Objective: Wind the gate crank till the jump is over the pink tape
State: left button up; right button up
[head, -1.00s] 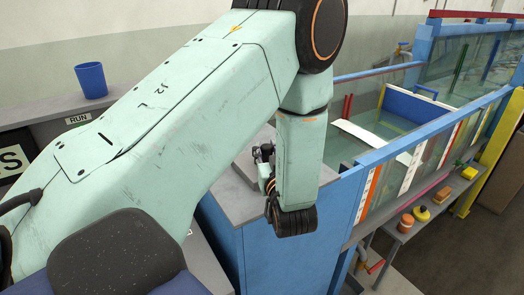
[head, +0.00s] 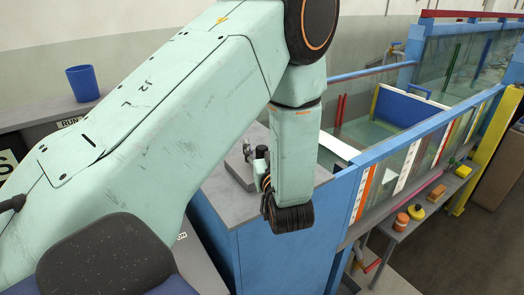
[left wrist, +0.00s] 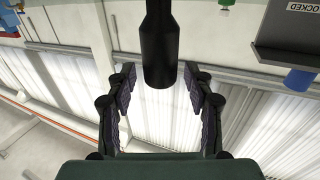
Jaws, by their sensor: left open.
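My left arm crosses the head view from the left. Its gripper (head: 262,168) is mostly hidden behind the wrist, over the grey top of a blue cabinet. A small grey metal fitting with a dark knob (head: 262,152), likely the gate crank, shows beside it. In the left wrist view a black cylindrical handle (left wrist: 160,45) reaches between the open fingers of the gripper (left wrist: 160,80), with gaps on both sides. A pink strip (head: 431,187) runs low along the flume's front. The water jump cannot be made out. My right gripper is not in view.
The glass flume (head: 415,150) with blue rails stands at right, with a blue panel (head: 405,107) inside. Orange (head: 400,222) and yellow (head: 417,212) items sit on its shelf. A blue cup (head: 82,83) stands at left. The blue cabinet (head: 270,250) lies below my wrist.

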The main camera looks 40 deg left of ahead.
pick_arm(q)
jog(key=r, duration=0.8)
jog(key=shift+s, duration=0.2)
jog(key=shift+w+r, duration=0.15)
jog(key=shift+r, duration=0.2)
